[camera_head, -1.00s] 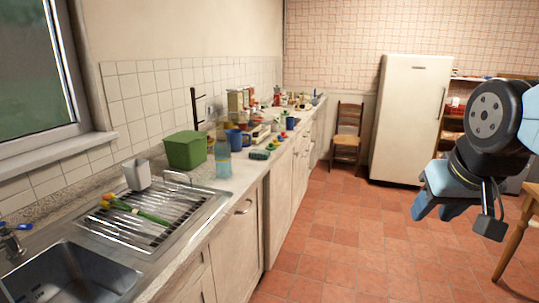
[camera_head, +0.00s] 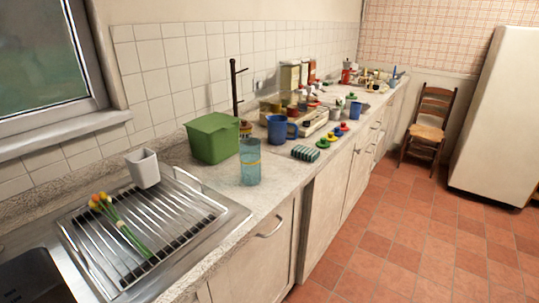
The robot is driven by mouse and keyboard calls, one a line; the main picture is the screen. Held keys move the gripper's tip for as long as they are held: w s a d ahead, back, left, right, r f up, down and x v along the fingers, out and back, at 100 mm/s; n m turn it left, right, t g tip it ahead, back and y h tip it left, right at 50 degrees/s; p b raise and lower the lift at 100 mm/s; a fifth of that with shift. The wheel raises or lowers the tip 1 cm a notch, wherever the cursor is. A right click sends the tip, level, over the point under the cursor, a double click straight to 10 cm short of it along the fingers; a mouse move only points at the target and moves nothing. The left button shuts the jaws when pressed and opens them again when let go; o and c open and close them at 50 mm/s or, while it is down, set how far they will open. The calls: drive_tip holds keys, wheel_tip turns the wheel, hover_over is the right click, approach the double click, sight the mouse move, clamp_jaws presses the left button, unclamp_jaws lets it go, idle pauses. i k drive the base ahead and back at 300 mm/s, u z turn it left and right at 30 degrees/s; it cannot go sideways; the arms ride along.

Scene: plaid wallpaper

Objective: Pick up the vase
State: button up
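A translucent teal glass vessel (camera_head: 250,163) with a yellowish band stands upright near the counter's front edge, right of the green box. It is the most vase-like thing in view, though I cannot be sure that it is the vase. A white tapered cup (camera_head: 143,168) stands at the back of the drainboard. Flowers with orange and yellow heads and green stems (camera_head: 120,225) lie on the drying rack. My gripper is out of view.
A green box (camera_head: 213,138) stands behind the teal vessel, and a blue mug (camera_head: 277,129) and a striped sponge (camera_head: 305,153) lie to its right. A dark post stand (camera_head: 236,88) rises behind. The floor (camera_head: 400,250) in front of the cabinets is clear.

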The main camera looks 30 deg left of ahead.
sight(250, 162)
drive_tip(key=u, duration=0.3)
drive_tip(key=i, duration=0.75)
drive_tip(key=u, duration=0.75)
drive_tip(key=k, duration=0.65)
drive_tip(key=u, duration=0.2)
drive_tip(key=i, duration=1.25)
drive_tip(key=z, duration=0.1)
